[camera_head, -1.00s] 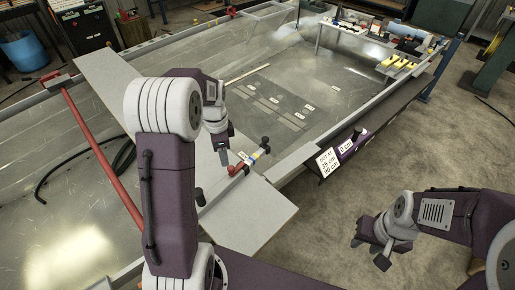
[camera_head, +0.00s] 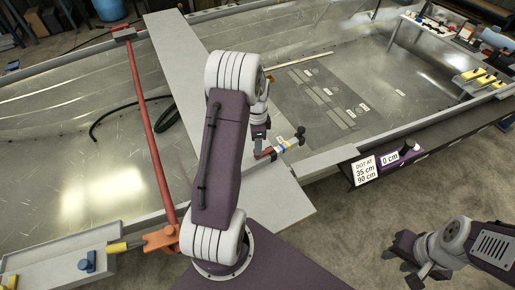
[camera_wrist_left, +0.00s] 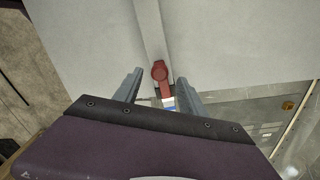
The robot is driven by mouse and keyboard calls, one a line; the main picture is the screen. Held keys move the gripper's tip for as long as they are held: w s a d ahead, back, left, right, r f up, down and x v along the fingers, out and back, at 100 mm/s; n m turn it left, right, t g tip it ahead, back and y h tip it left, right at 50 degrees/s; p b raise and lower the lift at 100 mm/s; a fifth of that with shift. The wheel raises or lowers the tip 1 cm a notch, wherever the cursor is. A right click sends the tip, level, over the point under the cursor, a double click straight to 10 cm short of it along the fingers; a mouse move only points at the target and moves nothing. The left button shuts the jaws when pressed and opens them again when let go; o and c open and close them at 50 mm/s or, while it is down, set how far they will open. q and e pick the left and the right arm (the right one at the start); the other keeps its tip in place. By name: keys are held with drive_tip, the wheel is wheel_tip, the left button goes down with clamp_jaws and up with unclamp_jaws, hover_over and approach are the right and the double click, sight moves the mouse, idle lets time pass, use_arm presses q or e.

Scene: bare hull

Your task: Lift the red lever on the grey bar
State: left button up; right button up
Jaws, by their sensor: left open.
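The grey bar (camera_head: 181,62) is a wide flat plank laid across the hull; it fills much of the left wrist view (camera_wrist_left: 90,40). The red lever (camera_head: 265,154) sits near the bar's right edge, beside a blue-and-white part and black knobs. In the left wrist view the red lever (camera_wrist_left: 160,72) has a round end and lies between and just beyond my left fingers. My left gripper (camera_wrist_left: 160,90) is open, with a finger on either side of the lever; contact cannot be told. My right gripper (camera_head: 408,264) is open and empty above the floor, far from the lever.
A long red pole (camera_head: 150,125) runs along the hull at left, to an orange clamp (camera_head: 160,239). A black hose (camera_head: 112,108) curves in the hull. A purple ledge with a sign (camera_head: 366,172) lies right of the bar. Floor around my right gripper is clear.

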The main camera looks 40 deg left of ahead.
use_arm(q)
wheel_tip(320, 180, down, 3)
drive_tip(key=shift+s+a+r, duration=0.1)
drive_tip(key=shift+r, duration=0.1)
drive_tip(key=shift+f, duration=0.25)
clamp_jaws()
idle(1.1)
